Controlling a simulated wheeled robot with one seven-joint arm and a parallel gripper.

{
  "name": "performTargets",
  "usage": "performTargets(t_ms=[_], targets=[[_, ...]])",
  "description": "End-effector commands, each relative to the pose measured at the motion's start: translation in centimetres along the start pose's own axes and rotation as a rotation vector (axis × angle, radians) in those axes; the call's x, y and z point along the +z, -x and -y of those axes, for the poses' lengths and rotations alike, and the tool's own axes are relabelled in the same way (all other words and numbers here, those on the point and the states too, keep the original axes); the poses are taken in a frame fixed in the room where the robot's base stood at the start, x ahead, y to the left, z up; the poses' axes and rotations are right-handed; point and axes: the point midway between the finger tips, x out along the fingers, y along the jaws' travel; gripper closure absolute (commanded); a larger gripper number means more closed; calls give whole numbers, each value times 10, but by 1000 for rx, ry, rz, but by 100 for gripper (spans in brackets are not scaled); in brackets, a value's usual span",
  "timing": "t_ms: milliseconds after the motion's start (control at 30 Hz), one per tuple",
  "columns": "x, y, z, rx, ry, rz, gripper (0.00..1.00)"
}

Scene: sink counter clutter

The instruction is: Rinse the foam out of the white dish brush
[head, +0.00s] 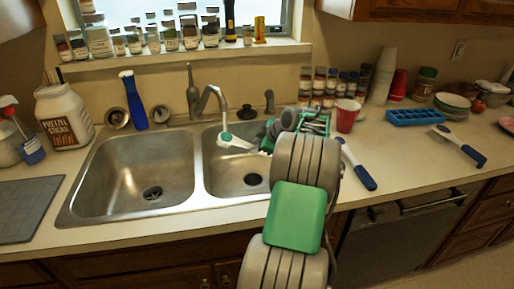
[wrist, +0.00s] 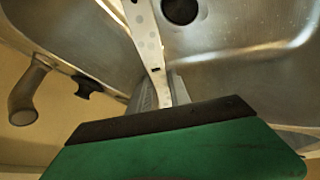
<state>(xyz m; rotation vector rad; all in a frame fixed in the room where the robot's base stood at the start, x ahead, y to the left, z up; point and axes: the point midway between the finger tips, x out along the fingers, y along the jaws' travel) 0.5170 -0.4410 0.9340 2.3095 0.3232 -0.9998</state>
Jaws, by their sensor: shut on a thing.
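The white dish brush (head: 237,142), with some green at its left end, is above the right sink basin (head: 217,181), just below and in front of the faucet spout (head: 212,94). My gripper (head: 265,146) comes over the basin's right side and is shut on the brush, which sticks out to the left. In the wrist view, a pale strip, apparently the brush (wrist: 150,45), runs up from between the grey fingers (wrist: 160,92). It has small spots; I cannot tell whether they are foam. Whether water is running is unclear. My arm hides the basin's right edge.
The left basin (head: 150,165) is empty. A red cup (head: 347,114) and another blue-handled utensil (head: 358,166) are right of my arm. Jars line the sill.

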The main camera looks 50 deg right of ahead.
Motion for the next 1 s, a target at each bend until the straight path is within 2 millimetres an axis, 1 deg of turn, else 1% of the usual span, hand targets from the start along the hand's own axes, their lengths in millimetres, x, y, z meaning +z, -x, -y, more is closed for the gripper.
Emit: performTargets(t_ms=[433,733,1000], targets=[[1,1,-1,2,0,0,100],[10,5,-6,2,-1,1,100],[9,4,-5,2,0,0,100]])
